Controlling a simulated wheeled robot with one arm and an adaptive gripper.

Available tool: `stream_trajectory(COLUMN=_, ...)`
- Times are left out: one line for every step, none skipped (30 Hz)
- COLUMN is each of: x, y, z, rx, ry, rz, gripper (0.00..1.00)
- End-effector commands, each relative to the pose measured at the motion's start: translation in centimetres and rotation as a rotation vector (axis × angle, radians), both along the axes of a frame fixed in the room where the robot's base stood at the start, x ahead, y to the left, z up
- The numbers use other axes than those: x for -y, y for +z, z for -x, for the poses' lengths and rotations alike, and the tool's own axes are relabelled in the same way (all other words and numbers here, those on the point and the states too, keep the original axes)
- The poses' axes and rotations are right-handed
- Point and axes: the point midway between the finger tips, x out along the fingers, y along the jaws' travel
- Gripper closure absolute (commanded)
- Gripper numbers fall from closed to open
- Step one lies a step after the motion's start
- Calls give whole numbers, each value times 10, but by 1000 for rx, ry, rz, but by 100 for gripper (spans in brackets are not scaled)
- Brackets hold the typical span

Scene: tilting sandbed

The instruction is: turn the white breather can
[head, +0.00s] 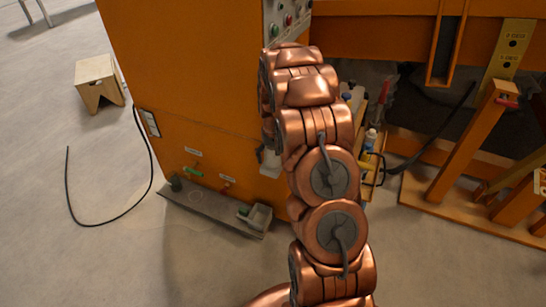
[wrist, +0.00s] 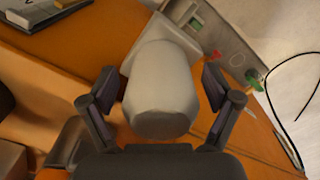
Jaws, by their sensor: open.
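The white breather can (wrist: 160,88) is a pale, rounded cylinder on the orange cabinet side (wrist: 75,50), large in the middle of the wrist view. My gripper (wrist: 160,80) is open, with one dark finger on each side of the can. A gap shows between each finger and the can, so I see no contact. In the head view, a small part of the can (head: 270,163) shows at the left edge of my copper arm. My arm hides most of the gripper there.
A grey ledge (head: 205,208) with a small bin (head: 256,217) runs along the cabinet foot. Green (head: 193,171) and red (head: 226,187) handles stick out above it. A black cable (head: 108,222) loops on the floor. An orange timber frame (head: 465,150) stands at right.

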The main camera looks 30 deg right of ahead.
Motion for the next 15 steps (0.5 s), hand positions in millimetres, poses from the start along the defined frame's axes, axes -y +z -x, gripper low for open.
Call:
stream_trajectory(x=0, y=0, z=0, rx=0, ry=0, rz=0, gripper=11)
stream_trajectory(x=0, y=0, z=0, rx=1, ry=0, rz=0, gripper=11)
stream_trajectory(x=0, y=0, z=0, rx=1, ry=0, rz=0, gripper=11)
stream_trajectory(x=0, y=0, z=0, rx=1, ry=0, rz=0, gripper=11)
stream_trajectory(x=0, y=1, z=-1, rx=1, ry=0, rz=0, gripper=11)
stream_trajectory(x=0, y=2, z=-1, rx=2, ry=0, rz=1, gripper=11)
stream_trajectory(x=0, y=4, z=-1, rx=3, ry=0, rz=1, gripper=11)
stream_trajectory(x=0, y=7, z=-1, rx=4, ry=0, rz=1, gripper=11)
stream_trajectory(x=1, y=11, z=-2, rx=6, ry=0, rz=2, gripper=11)
stream_trajectory(x=1, y=15, z=-2, rx=6, ry=0, rz=3, gripper=11)
stream_trajectory(x=1, y=19, z=-2, rx=7, ry=0, rz=4, gripper=11)
stream_trajectory(x=1, y=26, z=-2, rx=8, ry=0, rz=4, gripper=11)
stream_trajectory(x=1, y=31, z=-2, rx=7, ry=0, rz=4, gripper=11)
stream_trajectory(x=1, y=36, z=-1, rx=5, ry=0, rz=3, gripper=11)
stream_trajectory(x=1, y=44, z=-1, rx=4, ry=0, rz=3, gripper=11)
